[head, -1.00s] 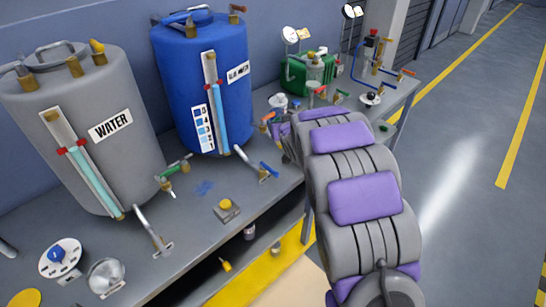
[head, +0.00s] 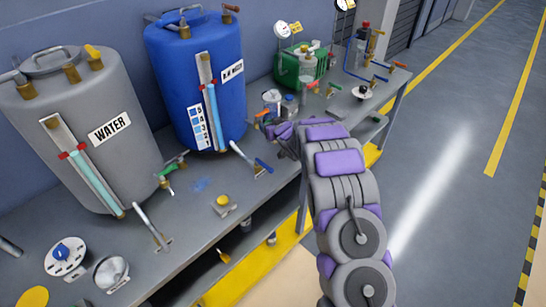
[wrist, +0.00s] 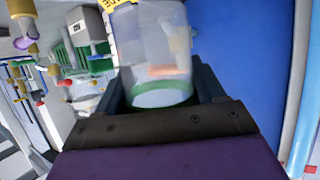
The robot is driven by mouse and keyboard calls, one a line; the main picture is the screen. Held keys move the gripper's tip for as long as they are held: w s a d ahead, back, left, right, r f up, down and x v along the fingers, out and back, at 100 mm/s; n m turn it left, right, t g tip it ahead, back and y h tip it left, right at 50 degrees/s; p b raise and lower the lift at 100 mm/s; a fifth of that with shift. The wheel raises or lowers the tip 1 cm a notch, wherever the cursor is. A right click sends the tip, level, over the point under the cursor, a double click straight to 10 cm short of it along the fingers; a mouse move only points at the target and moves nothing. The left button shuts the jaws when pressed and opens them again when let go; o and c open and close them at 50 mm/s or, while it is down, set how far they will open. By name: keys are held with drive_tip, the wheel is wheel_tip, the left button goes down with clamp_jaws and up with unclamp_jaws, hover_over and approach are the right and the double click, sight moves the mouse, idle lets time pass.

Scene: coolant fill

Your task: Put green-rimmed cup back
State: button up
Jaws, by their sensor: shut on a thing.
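The green-rimmed cup (wrist: 155,45) is clear and fills the upper middle of the wrist view. Its green rim (wrist: 160,97) faces the camera, and a pale orange patch shows through its wall. My gripper (wrist: 160,80) is shut on the cup, with a dark jaw on each side of it. In the head view my gripper (head: 274,128) is at the far part of the bench, right of the blue tank. It is small there and partly hidden by my purple-and-grey arm. I cannot tell the held cup apart from nearby clear vessels in that view.
The blue tank (head: 208,75) stands close left of my gripper, and the grey water tank (head: 75,130) is farther left. Clear vessels, a green unit (head: 300,68) and valves crowd the far bench. The floor (head: 450,160) on the right is clear.

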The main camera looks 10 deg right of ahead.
drive_tip(key=shift+a+f, duration=0.15)
drive_tip(key=shift+a, duration=0.15)
wheel_tip(320, 180, down, 5)
drive_tip(key=shift+r+b, duration=0.2)
drive_tip(key=shift+b, duration=0.6)
drive_tip(key=shift+d+f, duration=0.3)
drive_tip(key=shift+f, duration=0.35)
wheel_tip(320, 180, down, 3)
drive_tip(key=shift+r, duration=0.15)
drive_tip(key=shift+a+f, duration=0.3)
drive_tip(key=shift+f, duration=0.1)
drive_tip(key=shift+r, duration=0.1)
